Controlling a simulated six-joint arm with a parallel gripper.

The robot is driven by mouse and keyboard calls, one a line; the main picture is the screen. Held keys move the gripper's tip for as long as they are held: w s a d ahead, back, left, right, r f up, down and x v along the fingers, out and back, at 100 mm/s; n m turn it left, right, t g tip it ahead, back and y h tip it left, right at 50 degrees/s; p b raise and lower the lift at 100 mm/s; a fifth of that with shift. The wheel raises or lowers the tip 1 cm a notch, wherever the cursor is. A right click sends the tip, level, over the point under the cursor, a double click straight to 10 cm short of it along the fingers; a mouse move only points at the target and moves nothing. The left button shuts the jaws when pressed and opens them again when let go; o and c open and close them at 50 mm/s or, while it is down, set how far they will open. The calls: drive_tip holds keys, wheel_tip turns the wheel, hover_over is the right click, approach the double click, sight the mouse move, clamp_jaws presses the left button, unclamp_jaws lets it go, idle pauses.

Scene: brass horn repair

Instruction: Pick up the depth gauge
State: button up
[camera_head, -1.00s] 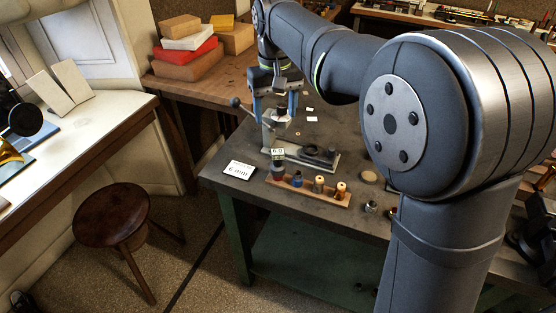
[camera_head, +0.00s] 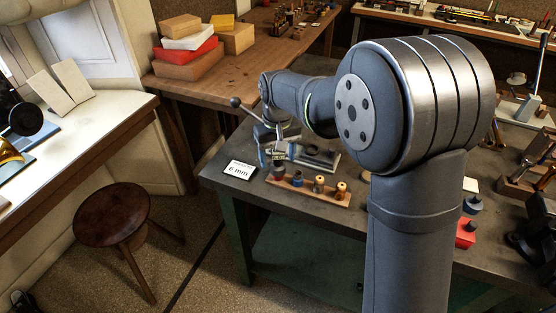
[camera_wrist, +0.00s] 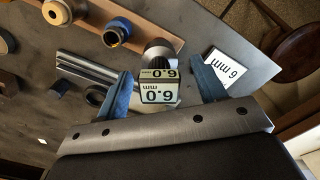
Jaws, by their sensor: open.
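In the wrist view my gripper (camera_wrist: 163,86) has one finger on each side of the gauge, with a visible gap on both sides. The gauge's lower part is hidden.
A wooden rack (camera_head: 325,197) holds several cylindrical pieces right beside the gauge. A white "6 mm" card (camera_head: 239,170) lies left of it. A round stool (camera_head: 112,214) stands on the floor at left.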

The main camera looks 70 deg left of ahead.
wheel_tip(320, 180, down, 2)
drive_tip(key=shift+f, duration=0.1)
drive_tip(key=c, duration=1.3)
drive_tip(key=shift+r, duration=0.5)
drive_tip(key=r, duration=0.3)
drive_tip(key=shift+w+d+r, duration=0.1)
drive_tip(key=shift+w+r, duration=0.15)
drive_tip(key=shift+r, duration=0.1)
drive_tip(key=w+d+r, duration=0.6)
drive_tip(key=w, duration=0.2)
drive_tip(key=s, duration=0.1)
drive_tip(key=s+a+f, duration=0.1)
drive_tip(key=s+a, duration=0.1)
drive_tip(key=s, duration=0.1)
drive_tip(key=shift+s+f, duration=0.1)
drive_tip(key=shift+f, duration=0.3)
